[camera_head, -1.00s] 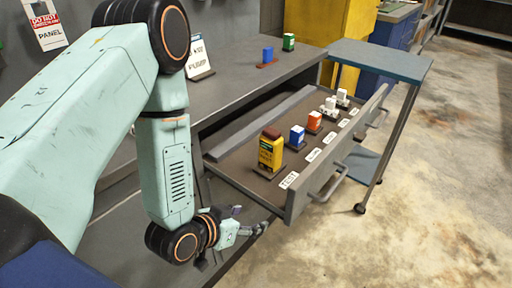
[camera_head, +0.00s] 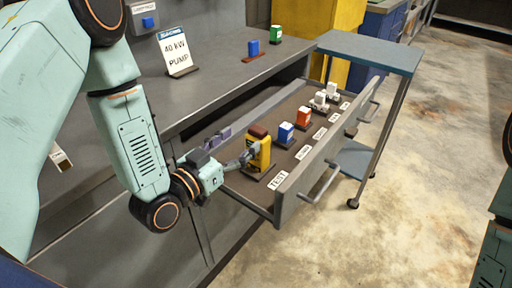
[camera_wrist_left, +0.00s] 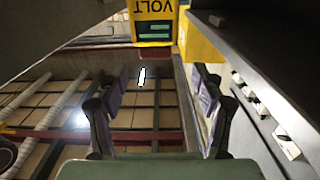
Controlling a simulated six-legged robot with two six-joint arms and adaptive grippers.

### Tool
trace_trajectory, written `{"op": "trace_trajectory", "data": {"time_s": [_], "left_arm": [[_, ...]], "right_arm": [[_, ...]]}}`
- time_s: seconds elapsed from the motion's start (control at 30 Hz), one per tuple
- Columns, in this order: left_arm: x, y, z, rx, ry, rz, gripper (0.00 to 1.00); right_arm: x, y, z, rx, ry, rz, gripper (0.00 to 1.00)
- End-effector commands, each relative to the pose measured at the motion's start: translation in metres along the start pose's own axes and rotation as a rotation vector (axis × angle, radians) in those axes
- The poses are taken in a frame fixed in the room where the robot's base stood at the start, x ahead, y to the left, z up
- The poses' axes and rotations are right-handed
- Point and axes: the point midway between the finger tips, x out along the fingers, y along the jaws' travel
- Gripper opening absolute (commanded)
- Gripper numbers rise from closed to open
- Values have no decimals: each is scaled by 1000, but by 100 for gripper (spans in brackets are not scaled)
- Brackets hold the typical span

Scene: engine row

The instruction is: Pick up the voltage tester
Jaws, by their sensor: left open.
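The voltage tester (camera_head: 264,154) is a yellow block with a dark red-brown top. It stands upright on a dark base at the near end of the open drawer, behind the TEST label. My left gripper (camera_head: 232,148) is open and empty at its left side, with one finger close to its yellow face; I cannot tell whether they touch. In the left wrist view the tester's VOLT face (camera_wrist_left: 153,18) shows at the top, beyond the open fingers (camera_wrist_left: 160,88). My right gripper is not in view.
The drawer (camera_head: 300,183) also holds a blue item (camera_head: 286,132), an orange item (camera_head: 304,116) and white items (camera_head: 320,100) in a row. A bench (camera_head: 215,92) stands behind, with a 40 KW PUMP sign (camera_head: 176,52).

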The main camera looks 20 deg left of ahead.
Motion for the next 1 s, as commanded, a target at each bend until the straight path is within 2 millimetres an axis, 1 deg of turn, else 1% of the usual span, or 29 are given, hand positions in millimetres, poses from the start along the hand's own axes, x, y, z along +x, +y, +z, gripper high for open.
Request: {"op": "trace_trajectory", "data": {"time_s": [0.1, 0.27, 0.47, 0.6, 0.7, 0.9, 1.0], "left_arm": [[12, 1, 0, 4, 2, 4, 68], [23, 2, 2, 3, 0, 2, 68], [48, 7, 5, 2, 0, 1, 68], [64, 5, 4, 1, 1, -2, 68], [69, 5, 4, -1, -1, -3, 68], [70, 4, 3, -2, -1, -4, 68], [70, 4, 3, -2, -1, -4, 60]], "right_arm": [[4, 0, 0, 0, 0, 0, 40], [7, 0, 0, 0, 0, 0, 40], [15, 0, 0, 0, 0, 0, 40], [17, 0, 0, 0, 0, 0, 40], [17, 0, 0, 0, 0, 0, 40], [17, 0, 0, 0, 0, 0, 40], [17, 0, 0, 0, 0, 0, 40]]}}
